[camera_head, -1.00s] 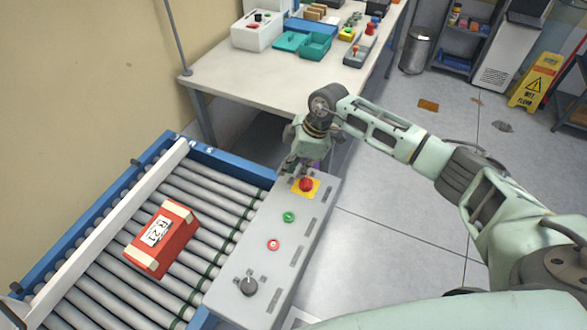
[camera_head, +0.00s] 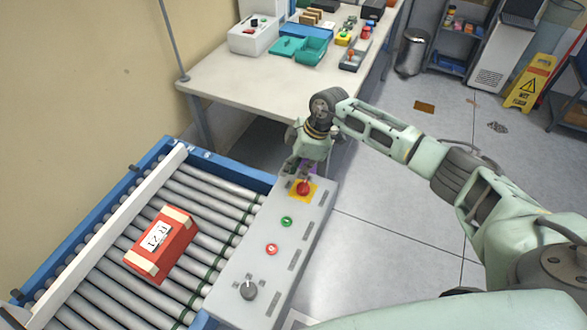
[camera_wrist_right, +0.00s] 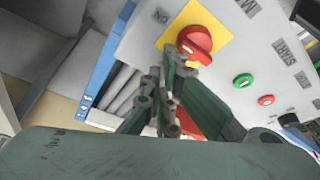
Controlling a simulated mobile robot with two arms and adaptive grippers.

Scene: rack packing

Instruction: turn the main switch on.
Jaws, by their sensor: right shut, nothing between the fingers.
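The grey control panel (camera_head: 262,217) runs along the right side of the conveyor. A red rotary knob (camera_head: 303,188) on a yellow plate sits at its far end. In the right wrist view the red knob (camera_wrist_right: 195,43) shows its raised handle, with a label on the panel beside the plate. My right gripper (camera_head: 303,170) is shut and empty, at the far side of the knob. In the right wrist view its fingertips (camera_wrist_right: 172,62) are close beside the knob; I cannot tell if they touch it. My left gripper is not in view.
The panel also has a green button (camera_head: 287,222), a red button (camera_head: 272,249) and a black selector knob (camera_head: 248,290). A red box (camera_head: 160,245) lies on the rollers. A table (camera_head: 255,85) with bins stands behind.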

